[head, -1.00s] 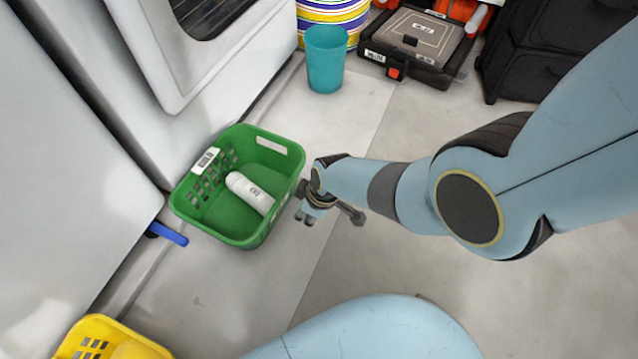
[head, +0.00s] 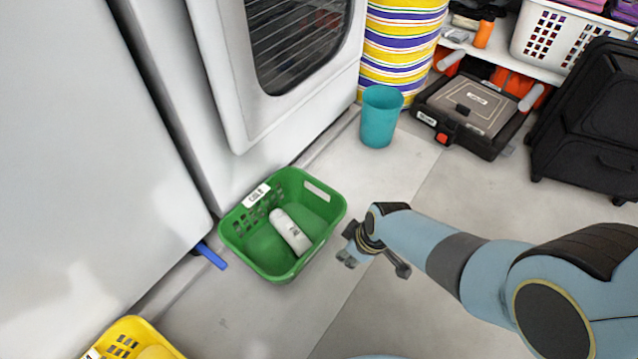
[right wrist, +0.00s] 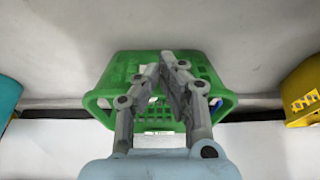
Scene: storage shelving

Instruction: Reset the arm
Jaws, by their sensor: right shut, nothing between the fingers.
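My right arm comes in from the right in the head view. Its right gripper (head: 352,246) is just right of a green basket (head: 262,272), apart from what it holds. In the right wrist view the right gripper (right wrist: 168,62) has its fingertips together with nothing between them, and the green basket (right wrist: 112,72) shows behind the fingers. A white bottle (head: 290,232) lies tilted inside the basket. My left gripper is out of view.
A teal cup (head: 381,116) stands behind the basket, by a striped drum (head: 402,45). A black case (head: 468,112) and black suitcase (head: 590,125) are at the back right. A yellow basket (head: 130,340) is at the front left. White cabinets (head: 95,130) line the left. Open floor lies in front.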

